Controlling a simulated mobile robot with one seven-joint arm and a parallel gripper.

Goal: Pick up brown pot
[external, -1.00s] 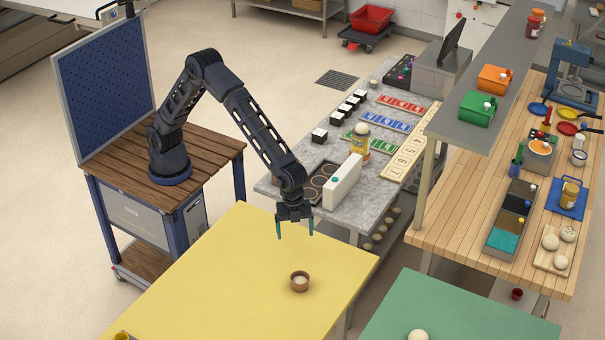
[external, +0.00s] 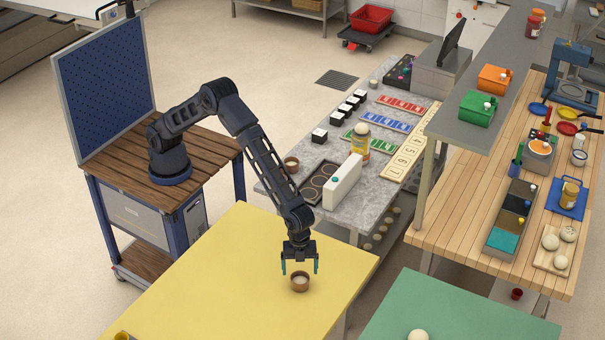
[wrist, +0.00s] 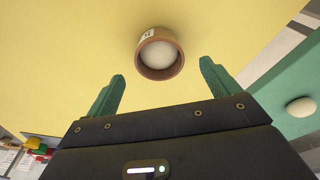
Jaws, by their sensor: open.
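A small brown pot (external: 300,284) with a pale round top or filling stands upright on the yellow table. My gripper (external: 300,268) is open just above and behind the pot, with its teal fingers pointing down. In the wrist view the pot (wrist: 159,56) lies ahead of the open green fingertips (wrist: 162,70), centred between them. A small tag shows on its rim. The fingers do not appear to touch it. A second small brown pot (external: 291,164) stands on the grey counter, beside my forearm.
The yellow table (external: 220,280) is mostly bare around the pot. The grey counter holds a dark tray with round wells (external: 318,182), a white block (external: 343,182) and a yellow jar (external: 361,141). A green table (external: 450,310) with a pale ball (external: 418,335) is at right.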

